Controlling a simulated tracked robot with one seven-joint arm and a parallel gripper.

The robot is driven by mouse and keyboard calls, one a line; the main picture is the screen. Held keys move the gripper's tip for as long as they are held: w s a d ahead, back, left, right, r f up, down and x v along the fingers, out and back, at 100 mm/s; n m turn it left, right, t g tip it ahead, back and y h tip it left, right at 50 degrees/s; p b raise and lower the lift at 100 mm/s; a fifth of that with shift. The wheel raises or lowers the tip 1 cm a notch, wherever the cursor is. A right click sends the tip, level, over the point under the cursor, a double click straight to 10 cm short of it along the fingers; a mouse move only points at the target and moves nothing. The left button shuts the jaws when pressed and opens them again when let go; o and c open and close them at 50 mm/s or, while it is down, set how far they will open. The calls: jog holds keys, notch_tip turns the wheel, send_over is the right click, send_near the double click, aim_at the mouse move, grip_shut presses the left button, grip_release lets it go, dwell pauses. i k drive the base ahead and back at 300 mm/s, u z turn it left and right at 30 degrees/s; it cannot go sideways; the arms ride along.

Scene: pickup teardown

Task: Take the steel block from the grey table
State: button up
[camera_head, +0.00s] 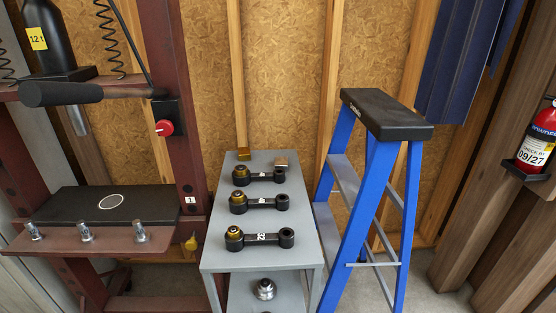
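The grey table (265,215) stands in the middle of the view. Two small blocks sit at its far end. One block (243,155) is brass-yellow and stands at the back left. The other block (281,162) is at the back right, with a brownish face and a darker edge. Both are small, and I cannot tell from colour which is the steel block. My gripper is not in view.
Three black numbered links (262,239) with brass-coloured ends lie in a row on the tabletop. A round metal part (265,289) sits on the lower shelf. A dark red press frame (185,100) stands left; a blue stepladder (360,190) stands close on the right.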

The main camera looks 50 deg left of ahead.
aim_at(281, 162)
jog(key=u, duration=0.45)
jog(key=i, duration=1.2)
jog(key=u, duration=0.55)
jog(key=k, duration=0.85)
jog(key=u, duration=0.2)
jog(key=i, duration=0.9)
jog(key=z, duration=0.45)
